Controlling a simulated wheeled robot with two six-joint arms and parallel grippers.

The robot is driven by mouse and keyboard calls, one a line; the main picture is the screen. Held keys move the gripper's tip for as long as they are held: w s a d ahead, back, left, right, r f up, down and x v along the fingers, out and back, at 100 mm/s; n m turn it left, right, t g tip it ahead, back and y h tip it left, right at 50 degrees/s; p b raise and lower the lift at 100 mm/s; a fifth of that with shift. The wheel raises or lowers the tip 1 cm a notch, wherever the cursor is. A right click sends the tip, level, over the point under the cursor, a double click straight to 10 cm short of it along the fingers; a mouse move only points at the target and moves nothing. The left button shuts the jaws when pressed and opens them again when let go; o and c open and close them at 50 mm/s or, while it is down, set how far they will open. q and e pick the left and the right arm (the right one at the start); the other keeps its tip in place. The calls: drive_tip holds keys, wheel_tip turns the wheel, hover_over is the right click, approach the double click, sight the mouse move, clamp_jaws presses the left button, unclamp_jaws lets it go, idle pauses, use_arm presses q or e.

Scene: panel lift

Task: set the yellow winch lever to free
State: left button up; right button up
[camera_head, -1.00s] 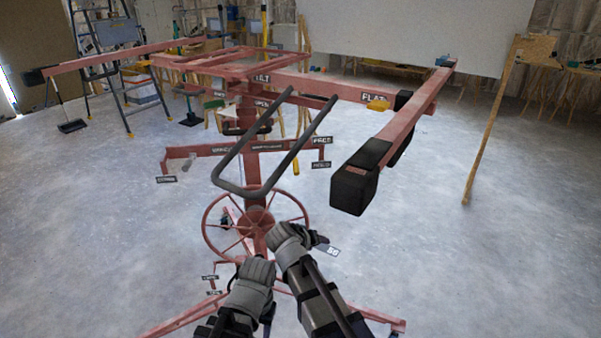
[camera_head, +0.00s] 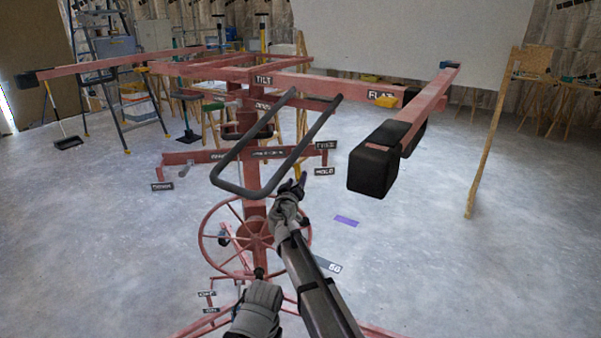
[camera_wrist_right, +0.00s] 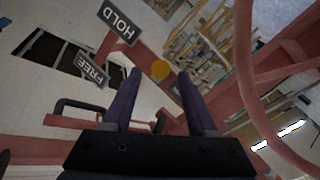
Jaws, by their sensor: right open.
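The red panel lift (camera_head: 255,130) stands ahead of me. On its right side are a FREE sign (camera_head: 325,146) and, below it, a HOLD sign (camera_head: 324,171). My right gripper (camera_head: 300,182) is just left of and below the HOLD sign, open and empty. In the right wrist view a round yellow end, apparently the winch lever (camera_wrist_right: 160,70), shows between the open fingers (camera_wrist_right: 158,78), beyond their tips; no contact shows. In the head view the lever is mostly hidden by my right gripper. My left gripper (camera_head: 260,274) is low, in front of the red wheel; its jaw state is unclear.
A grey bent bar (camera_head: 250,190) of the lift is just left of and above my right gripper. The spoked red wheel (camera_head: 210,240) is below. A yellow piece (camera_head: 385,101) sits by the FLAT sign. A black-ended arm (camera_head: 372,172) juts out at right.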

sight(300, 171)
drive_tip(key=x, duration=0.7)
drive_tip(key=shift+s, duration=0.1)
clamp_jaws()
idle(1.2)
